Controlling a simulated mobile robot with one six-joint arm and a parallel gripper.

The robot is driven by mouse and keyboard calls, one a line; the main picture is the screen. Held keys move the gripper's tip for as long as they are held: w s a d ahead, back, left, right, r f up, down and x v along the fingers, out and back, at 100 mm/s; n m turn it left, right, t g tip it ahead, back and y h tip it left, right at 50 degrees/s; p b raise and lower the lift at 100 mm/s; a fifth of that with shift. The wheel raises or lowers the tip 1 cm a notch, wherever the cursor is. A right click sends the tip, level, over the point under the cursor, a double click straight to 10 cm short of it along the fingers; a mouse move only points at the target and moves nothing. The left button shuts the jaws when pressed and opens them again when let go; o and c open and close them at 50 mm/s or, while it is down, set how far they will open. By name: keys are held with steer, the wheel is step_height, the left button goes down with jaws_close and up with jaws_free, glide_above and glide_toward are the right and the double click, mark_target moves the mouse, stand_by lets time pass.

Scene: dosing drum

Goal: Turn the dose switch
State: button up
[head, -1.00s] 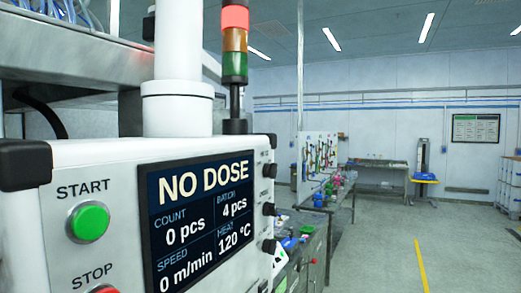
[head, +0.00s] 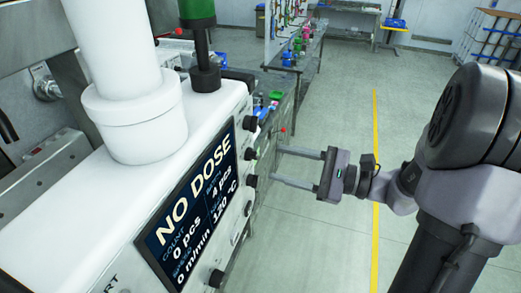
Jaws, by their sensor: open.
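The white control box (head: 205,105) fills the left of the head view, with its dark screen (head: 197,200) reading "NO DOSE", 0 pcs and 0 m/min. Several dark knobs or switches sit along the box's right edge, including an upper one (head: 250,123) and a middle one (head: 251,181). Their labels do not show, so I cannot tell which is the dose switch. My gripper (head: 275,164) is open and empty, just right of this row. Its two long fingers point left towards the knobs; whether they touch anything is unclear.
A white post (head: 118,60) rises from the box, with a dark-based signal light (head: 203,45) beside it. A workbench (head: 305,60) with coloured items stands behind. A yellow line (head: 375,180) crosses the open grey floor on the right.

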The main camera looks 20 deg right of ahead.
mark_target(258, 158)
steer(key=p+x, duration=0.1)
steer(key=x, duration=0.5)
steer(key=shift+s+d, duration=0.1)
jaws_close()
